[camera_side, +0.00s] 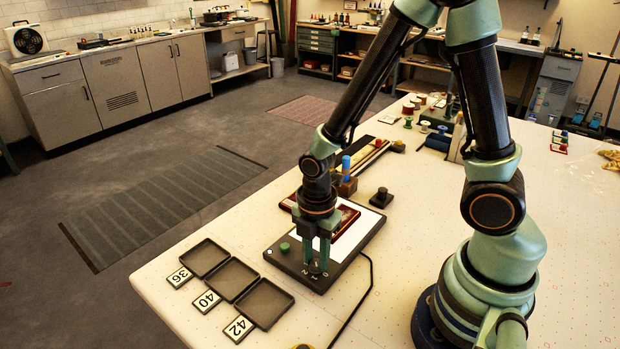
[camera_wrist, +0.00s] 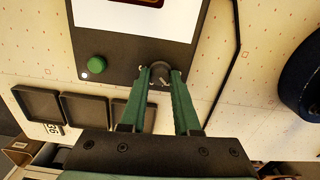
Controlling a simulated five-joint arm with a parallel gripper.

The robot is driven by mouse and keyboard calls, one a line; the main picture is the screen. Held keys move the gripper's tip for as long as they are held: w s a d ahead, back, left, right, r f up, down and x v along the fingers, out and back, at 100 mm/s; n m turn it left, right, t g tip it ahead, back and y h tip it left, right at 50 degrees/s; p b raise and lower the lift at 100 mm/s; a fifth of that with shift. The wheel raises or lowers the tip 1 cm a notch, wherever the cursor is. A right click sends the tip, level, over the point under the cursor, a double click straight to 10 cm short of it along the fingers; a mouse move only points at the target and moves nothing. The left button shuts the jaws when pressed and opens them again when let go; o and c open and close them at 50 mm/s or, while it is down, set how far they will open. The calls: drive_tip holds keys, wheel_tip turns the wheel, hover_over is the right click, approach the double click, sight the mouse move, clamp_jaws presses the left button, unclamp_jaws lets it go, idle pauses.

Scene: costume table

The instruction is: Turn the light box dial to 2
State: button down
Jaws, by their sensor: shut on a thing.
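The light box (camera_side: 292,262) lies on the table with a pale lit panel and a dark front strip; it also shows in the wrist view (camera_wrist: 115,50). Its dark round dial (camera_side: 315,268) sits on that strip, with white numbers around it. The dial also shows in the wrist view (camera_wrist: 159,72). My gripper (camera_side: 316,262) points down with its two green fingers closed around the dial. The fingers hide part of the dial and some of the numbers, so I cannot read its setting. A green button (camera_side: 284,247) sits left of the dial.
Several dark trays (camera_side: 232,279) with number cards stand left of the light box. A red-framed item (camera_side: 345,218) lies on the panel. A black cable (camera_side: 370,285) runs from the box. Behind are a wooden block with blue-topped tools (camera_side: 346,180) and a small black knobbed block (camera_side: 381,197).

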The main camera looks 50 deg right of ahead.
sight(316, 262)
drive_tip(key=m, duration=0.4)
drive_tip(key=shift+m, duration=0.4)
drive_tip(key=m, duration=0.3)
drive_tip(key=shift+m, duration=0.3)
drive_tip(key=m, duration=0.3)
drive_tip(key=shift+m, duration=2.1)
drive_tip(key=c, duration=0.6)
unclamp_jaws()
drive_tip(key=shift+c, duration=0.2)
wheel_tip(316, 262, up, 12)
